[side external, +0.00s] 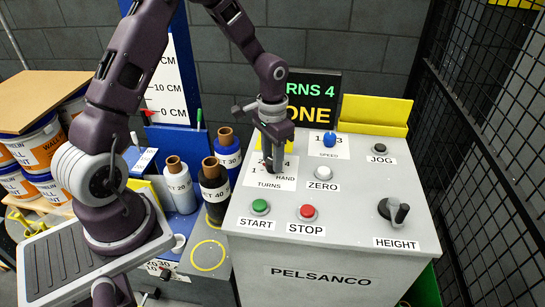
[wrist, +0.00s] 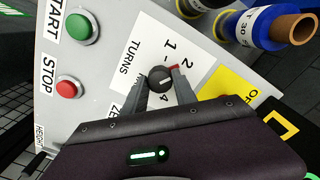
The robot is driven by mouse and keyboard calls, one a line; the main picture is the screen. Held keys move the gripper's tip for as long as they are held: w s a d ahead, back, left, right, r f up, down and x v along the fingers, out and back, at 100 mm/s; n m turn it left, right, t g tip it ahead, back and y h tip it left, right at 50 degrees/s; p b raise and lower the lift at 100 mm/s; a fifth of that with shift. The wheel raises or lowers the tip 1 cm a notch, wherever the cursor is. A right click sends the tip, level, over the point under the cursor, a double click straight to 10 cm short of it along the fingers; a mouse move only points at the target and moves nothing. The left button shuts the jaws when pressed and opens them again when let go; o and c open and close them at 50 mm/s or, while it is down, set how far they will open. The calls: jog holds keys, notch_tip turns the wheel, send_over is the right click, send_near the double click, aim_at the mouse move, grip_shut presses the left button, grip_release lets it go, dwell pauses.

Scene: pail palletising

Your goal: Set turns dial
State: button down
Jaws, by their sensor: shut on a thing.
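The dark round turns dial (wrist: 160,78) sits on a white label plate with the words TURNS and the numbers 1, 2 and 4 showing in the wrist view. In the side view my gripper (side external: 276,166) points down onto the TURNS plate (side external: 262,181) and hides the dial. The display (side external: 312,100) behind reads "RNS 4" and "ONE", its left part hidden by my arm.
The sloped panel also holds a green START button (side external: 260,207), a red STOP button (side external: 307,212), a white ZERO button (side external: 323,173), a blue speed knob (side external: 329,139), a JOG button (side external: 379,147) and a HEIGHT lever (side external: 393,210). Film rolls (side external: 215,185) stand left of the panel.

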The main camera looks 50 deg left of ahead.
jog(key=shift+m, duration=0.5)
dwell(0.3)
jog(key=c, duration=1)
grip_release()
jog(key=shift+r, duration=0.1)
notch_tip(320, 180, up, 7)
jog(key=shift+r, duration=0.15)
jog(key=s+d+r+t+y, duration=0.1)
jog(key=s+d+r+t, duration=0.35)
jog(key=s+r, duration=0.8)
jog(key=s+d+r, duration=0.1)
jog(key=s+d, duration=0.1)
jog(key=s, duration=0.3)
jog(key=s+d+r+n+t+h, duration=0.1)
jog(key=s+d+r, duration=0.1)
jog(key=s, duration=0.3)
jog(key=shift+d+r+n, duration=0.15)
jog(key=shift+d+n, duration=0.15)
